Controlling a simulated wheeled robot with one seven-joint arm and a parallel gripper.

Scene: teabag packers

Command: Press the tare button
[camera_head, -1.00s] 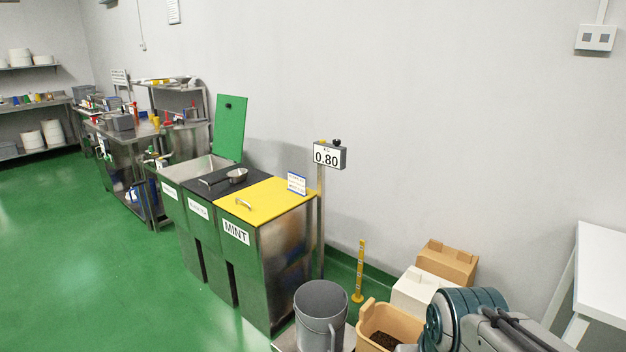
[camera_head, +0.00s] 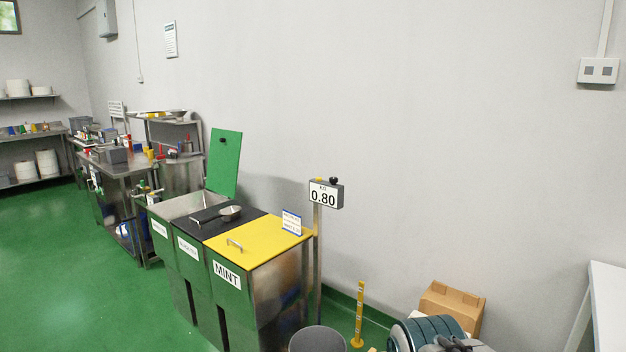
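The scale's display (camera_head: 323,195) reads 0.80 under a small KG mark and stands on a thin metal post (camera_head: 318,255) right of the bins. On its top edge are a small yellow piece (camera_head: 319,180) and a dark round knob (camera_head: 334,181). I cannot tell which of them is the tare button. A grey bucket (camera_head: 318,341) shows only its top at the bottom edge, below the display. The scale's platform is out of view. Part of my arm shows at the bottom right, well apart from the display. My gripper is not in view.
Steel bins with a yellow MINT lid (camera_head: 252,233), a black lid (camera_head: 205,224) and a raised green lid (camera_head: 223,163) stand left of the post. A yellow post (camera_head: 358,315) and a cardboard box (camera_head: 449,305) lie right. A white table (camera_head: 609,300) is at far right. Green floor is open at left.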

